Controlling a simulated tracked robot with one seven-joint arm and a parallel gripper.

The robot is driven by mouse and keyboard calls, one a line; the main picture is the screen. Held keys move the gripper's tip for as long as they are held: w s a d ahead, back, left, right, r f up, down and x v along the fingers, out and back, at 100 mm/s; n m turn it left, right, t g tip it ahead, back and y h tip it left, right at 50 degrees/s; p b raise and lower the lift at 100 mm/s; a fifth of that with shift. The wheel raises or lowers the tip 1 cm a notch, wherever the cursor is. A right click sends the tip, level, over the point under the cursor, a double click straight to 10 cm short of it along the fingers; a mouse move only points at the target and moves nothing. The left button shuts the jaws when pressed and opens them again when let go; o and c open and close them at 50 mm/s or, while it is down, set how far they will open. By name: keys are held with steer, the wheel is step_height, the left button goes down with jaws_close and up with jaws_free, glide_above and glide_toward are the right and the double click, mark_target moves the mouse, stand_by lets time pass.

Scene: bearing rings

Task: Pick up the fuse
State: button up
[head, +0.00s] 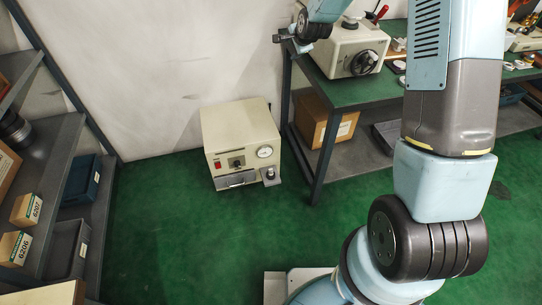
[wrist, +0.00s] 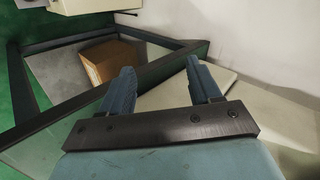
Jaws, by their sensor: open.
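I cannot make out a fuse in either view. My gripper (wrist: 160,70) is open in the wrist view, with two blue-grey fingers apart and nothing between them. In the head view my gripper (head: 283,37) is small, at the top, near the left corner of the green-topped bench (head: 338,86) and in front of the white wall. A cream machine (head: 240,140) with a red switch, a dial and a drawer front stands on the green floor below and left of it.
A cream device (head: 345,50) with a black handwheel stands on the bench. A cardboard box (head: 325,122) sits on the bench's lower shelf and also shows in the wrist view (wrist: 108,60). A shelf rack (head: 62,150) with boxes and bins lines the left.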

steer(key=w+a+f+m, duration=0.3)
steer(key=f, duration=0.6)
steer(key=w+a+f+m, duration=0.3)
steer(key=f, duration=0.7)
steer(key=m+t+h, duration=0.3)
steer(key=m+t, duration=0.1)
steer(key=m, duration=1.4)
glide_toward(271, 171)
steer(key=x, duration=0.5)
steer(key=shift+a+f, duration=0.2)
steer(key=shift+a, duration=0.15)
steer(key=shift+d+r+x, duration=0.1)
steer(key=shift+d+x, duration=0.05)
steer(key=shift+x, duration=1.4)
steer(key=shift+d+r+x, duration=0.1)
steer(key=shift+r+x, duration=0.05)
steer(key=shift+x, duration=1.4)
steer(key=shift+w, duration=0.1)
steer(key=c, duration=1.1)
